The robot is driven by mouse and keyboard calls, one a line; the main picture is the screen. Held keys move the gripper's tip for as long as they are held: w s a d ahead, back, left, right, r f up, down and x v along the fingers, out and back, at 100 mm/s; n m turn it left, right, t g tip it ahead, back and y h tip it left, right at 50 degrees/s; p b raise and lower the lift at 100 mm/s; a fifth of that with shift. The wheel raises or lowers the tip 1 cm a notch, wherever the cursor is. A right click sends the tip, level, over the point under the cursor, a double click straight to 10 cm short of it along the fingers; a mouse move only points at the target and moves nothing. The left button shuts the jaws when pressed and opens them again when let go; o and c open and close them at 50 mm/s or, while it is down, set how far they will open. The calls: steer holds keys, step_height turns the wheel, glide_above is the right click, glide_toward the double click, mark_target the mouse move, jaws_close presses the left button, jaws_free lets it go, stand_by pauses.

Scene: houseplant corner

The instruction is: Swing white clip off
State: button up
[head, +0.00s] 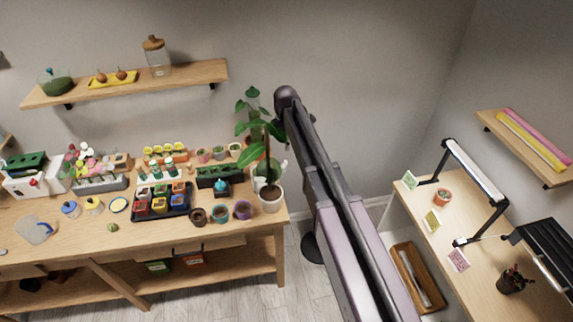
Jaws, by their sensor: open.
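I cannot make out a white clip on the plant or anywhere else at this size. My arm rises from the bottom of the head view and passes just right of the plant, overlapping its right-hand leaves in the picture. My gripper's fingers do not show in this view, so its place relative to the plant is hidden.
The wooden table (75,248) holds a black tray (163,215) of colourful pots and several small pots beside the plant. A wall shelf (130,84) hangs above. Floor shows between the tables.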

mark_target(285, 167)
steer(key=shift+f+b, duration=4.25)
steer(key=shift+f, duration=0.3)
jaws_close()
